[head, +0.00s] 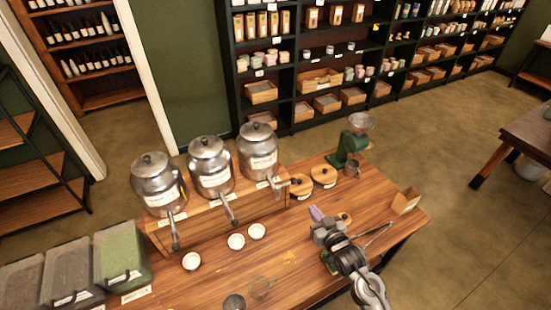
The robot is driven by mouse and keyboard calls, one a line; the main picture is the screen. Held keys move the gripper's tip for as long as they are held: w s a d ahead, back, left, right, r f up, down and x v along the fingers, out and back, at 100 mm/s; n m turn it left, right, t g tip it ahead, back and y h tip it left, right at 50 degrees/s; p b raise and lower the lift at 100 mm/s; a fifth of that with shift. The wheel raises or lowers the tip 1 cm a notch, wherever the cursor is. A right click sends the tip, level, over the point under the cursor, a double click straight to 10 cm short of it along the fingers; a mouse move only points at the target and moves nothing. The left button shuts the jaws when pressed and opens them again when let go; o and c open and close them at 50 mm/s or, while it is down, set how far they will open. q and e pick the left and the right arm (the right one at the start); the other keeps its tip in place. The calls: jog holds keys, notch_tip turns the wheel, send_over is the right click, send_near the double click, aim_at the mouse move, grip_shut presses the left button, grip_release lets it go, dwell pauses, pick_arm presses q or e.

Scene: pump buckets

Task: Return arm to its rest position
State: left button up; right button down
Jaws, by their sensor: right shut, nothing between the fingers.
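My right arm reaches in from the bottom right, over the right part of the wooden table (215,281). Its gripper (318,217) is shut and empty, close to a small purplish shape that I cannot make out clearly. Three silver lidded pump buckets stand in a row on a raised wooden stand (160,238): the left one (155,190), the middle one (210,168) and the right one (257,152). The gripper is apart from them, to their right. My left gripper is not in view.
Three small white cups (191,261) (236,241) (257,231) sit before the stand. Round wooden-lidded containers (323,176) and a green grinder (350,148) stand behind the gripper. A small open box (405,201) sits at the right edge. Clear bins (121,254) stand at left.

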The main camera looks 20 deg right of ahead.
jog(key=s+f+g+p, duration=0.1)
jog(key=s+f, duration=0.3)
jog(key=s, duration=0.1)
jog(key=s+a+r+g+p, duration=0.1)
jog(key=s+a+r+g, duration=0.1)
jog(key=s, duration=0.7)
jog(key=s+a+r+n+g+p, duration=0.1)
jog(key=s+a+g, duration=0.1)
jog(key=s+g, duration=0.3)
jog(key=s+a+r+g+p, duration=0.1)
jog(key=s+g, duration=0.3)
jog(key=s, duration=0.8)
jog(key=shift+s+a+r+h+p, duration=0.3)
jog(key=shift+s+a+r+p, duration=0.1)
jog(key=shift+a+r, duration=0.5)
